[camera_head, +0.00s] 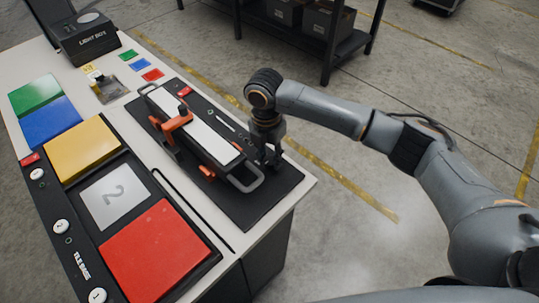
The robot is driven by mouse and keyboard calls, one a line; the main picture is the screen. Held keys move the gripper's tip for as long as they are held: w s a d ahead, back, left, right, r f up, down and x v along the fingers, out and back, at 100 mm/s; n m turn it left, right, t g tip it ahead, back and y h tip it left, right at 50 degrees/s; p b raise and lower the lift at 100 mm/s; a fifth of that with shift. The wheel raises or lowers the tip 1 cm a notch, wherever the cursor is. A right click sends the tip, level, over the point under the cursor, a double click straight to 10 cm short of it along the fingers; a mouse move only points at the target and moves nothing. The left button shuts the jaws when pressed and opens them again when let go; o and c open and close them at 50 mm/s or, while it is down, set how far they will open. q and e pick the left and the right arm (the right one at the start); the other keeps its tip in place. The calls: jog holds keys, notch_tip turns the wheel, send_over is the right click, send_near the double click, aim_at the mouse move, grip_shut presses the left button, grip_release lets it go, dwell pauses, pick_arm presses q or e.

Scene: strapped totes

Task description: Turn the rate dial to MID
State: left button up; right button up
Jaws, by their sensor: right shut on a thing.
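My right gripper (270,161) points down over the right side of the black board (264,198), close to the end of the long white-topped unit (206,129). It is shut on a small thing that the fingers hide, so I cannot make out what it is. No dial face, pointer or MID mark can be read in this view. A row of small controls and marks (226,123) runs along the board's far edge towards the gripper. The unit has an orange clamp (176,122) across it and a grey loop handle (246,178) at its near end. My left gripper is out of view.
A tile base (68,227) with yellow (82,150), grey "2" (114,196) and red (161,249) tiles fills the near left. Green and blue tiles lie nearby. Floor right of the table is open.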

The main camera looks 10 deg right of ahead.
jog(key=shift+r+m+p, duration=0.15)
jog(key=shift+m+p, duration=0.25)
jog(key=shift+p, duration=0.25)
jog(key=m+p, duration=0.7)
jog(key=p, duration=0.2)
jog(key=shift+s, duration=0.1)
jog(key=shift+d+m+y+p, duration=0.1)
jog(key=shift+m+y+p, duration=0.2)
jog(key=shift+m+p, duration=1.55)
jog(key=shift+f+m, duration=0.2)
jog(key=shift+m, duration=0.05)
jog(key=o, duration=1.1)
jog(key=shift+o, duration=0.2)
